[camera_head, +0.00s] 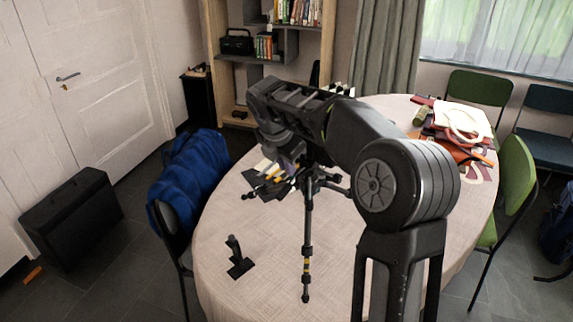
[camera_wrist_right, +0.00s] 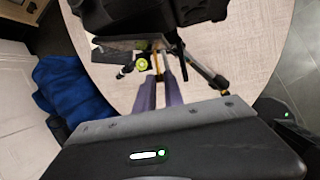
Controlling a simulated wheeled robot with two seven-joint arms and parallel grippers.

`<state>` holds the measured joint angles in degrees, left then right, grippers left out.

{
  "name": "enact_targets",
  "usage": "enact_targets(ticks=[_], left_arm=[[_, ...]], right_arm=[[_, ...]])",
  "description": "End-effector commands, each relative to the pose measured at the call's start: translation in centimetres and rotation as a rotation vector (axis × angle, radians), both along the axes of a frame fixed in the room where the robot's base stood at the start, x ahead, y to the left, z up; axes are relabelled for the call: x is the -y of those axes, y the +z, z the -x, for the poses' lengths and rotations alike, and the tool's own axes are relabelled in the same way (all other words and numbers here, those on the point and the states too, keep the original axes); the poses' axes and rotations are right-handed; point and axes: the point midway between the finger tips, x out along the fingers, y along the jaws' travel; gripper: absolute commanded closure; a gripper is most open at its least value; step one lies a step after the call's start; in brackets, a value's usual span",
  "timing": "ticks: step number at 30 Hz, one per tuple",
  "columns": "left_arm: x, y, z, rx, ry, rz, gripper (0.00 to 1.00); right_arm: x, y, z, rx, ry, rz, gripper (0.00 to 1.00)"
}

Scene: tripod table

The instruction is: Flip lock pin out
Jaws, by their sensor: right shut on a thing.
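A black tripod (camera_head: 307,235) with yellow leg bands stands on the round table (camera_head: 270,285). A tripod leg (camera_wrist_right: 208,74) also shows in the right wrist view, with a round yellow-green bubble level (camera_wrist_right: 141,64) near the head. My right gripper (camera_head: 284,166) is at the tripod head, mostly hidden behind its own arm. In the right wrist view its two purplish fingers (camera_wrist_right: 159,74) reach to the head and are shut on a small part there, taken as the lock pin. The pin itself is too small and hidden to tell its position. My left gripper is not in view.
A small black stand-like object (camera_head: 238,260) is on the table's left front. Bags and cloth (camera_head: 458,130) lie at the back right. A chair with a blue jacket (camera_head: 188,175) is at the left, green chairs (camera_head: 515,175) at the right. The table front is clear.

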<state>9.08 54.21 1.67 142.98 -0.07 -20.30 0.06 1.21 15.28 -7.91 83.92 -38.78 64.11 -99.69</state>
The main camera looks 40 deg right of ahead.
Motion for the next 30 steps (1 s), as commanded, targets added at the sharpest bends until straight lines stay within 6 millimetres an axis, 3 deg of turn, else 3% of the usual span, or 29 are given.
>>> enact_targets(ticks=[22,23,24,30], left_arm=[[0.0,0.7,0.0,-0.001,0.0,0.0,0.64],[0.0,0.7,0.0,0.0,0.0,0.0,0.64],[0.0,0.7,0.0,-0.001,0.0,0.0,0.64],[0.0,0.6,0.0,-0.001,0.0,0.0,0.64]], right_arm=[[-1.1,0.1,0.2,0.002,0.001,-0.001,1.0],[-1.1,0.1,0.2,0.0,0.001,-0.001,0.85],[-1.1,0.1,0.2,0.0,0.001,-0.001,0.81],[-1.0,0.0,0.2,0.001,0.0,0.0,0.77]])
